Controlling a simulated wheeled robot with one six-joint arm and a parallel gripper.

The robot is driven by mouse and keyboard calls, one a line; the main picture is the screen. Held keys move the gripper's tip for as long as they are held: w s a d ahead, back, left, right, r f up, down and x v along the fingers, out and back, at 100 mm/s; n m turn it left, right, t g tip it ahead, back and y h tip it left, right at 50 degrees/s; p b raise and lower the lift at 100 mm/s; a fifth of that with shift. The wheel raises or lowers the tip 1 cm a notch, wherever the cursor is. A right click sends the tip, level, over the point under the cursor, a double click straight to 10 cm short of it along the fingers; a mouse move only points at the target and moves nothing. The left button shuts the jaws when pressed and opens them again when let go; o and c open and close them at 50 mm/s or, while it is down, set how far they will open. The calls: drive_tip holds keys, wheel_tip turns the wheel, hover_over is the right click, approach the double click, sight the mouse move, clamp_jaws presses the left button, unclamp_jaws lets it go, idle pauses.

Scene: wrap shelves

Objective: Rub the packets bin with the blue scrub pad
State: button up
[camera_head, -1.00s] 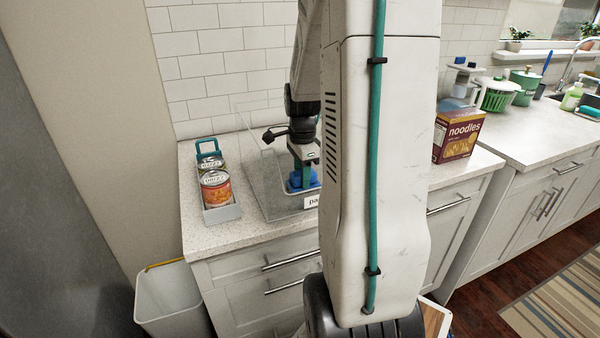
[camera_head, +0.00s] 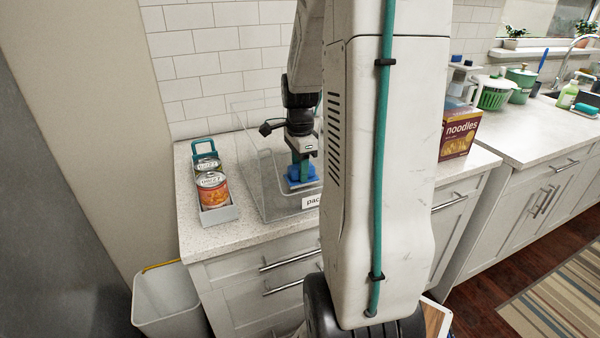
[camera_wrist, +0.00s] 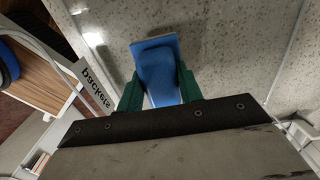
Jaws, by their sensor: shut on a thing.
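The packets bin (camera_head: 262,184) is a clear, open-topped bin on the counter, with a label reading "packets" (camera_wrist: 95,88) on its front, partly hidden by my arm in the head view. My gripper (camera_head: 301,168) points down inside the bin. Its green fingers are shut on the blue scrub pad (camera_wrist: 158,68), which also shows low in the bin in the head view (camera_head: 302,181). I cannot tell whether the pad touches the bin floor. The bin looks empty apart from the pad and gripper.
A grey can rack (camera_head: 219,216) with cans (camera_head: 212,190) stands left of the bin. A noodles box (camera_head: 459,134) is to the right, behind my arm. A white waste bin (camera_head: 170,300) stands on the floor at left. A tiled wall is behind.

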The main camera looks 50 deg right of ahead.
drive_tip(key=shift+w+a+r, duration=0.15)
drive_tip(key=shift+a+r, duration=0.05)
drive_tip(key=shift+r, duration=0.2)
drive_tip(key=shift+w+a+r, duration=0.1)
drive_tip(key=shift+a+r, duration=0.05)
drive_tip(key=shift+r, duration=2.5)
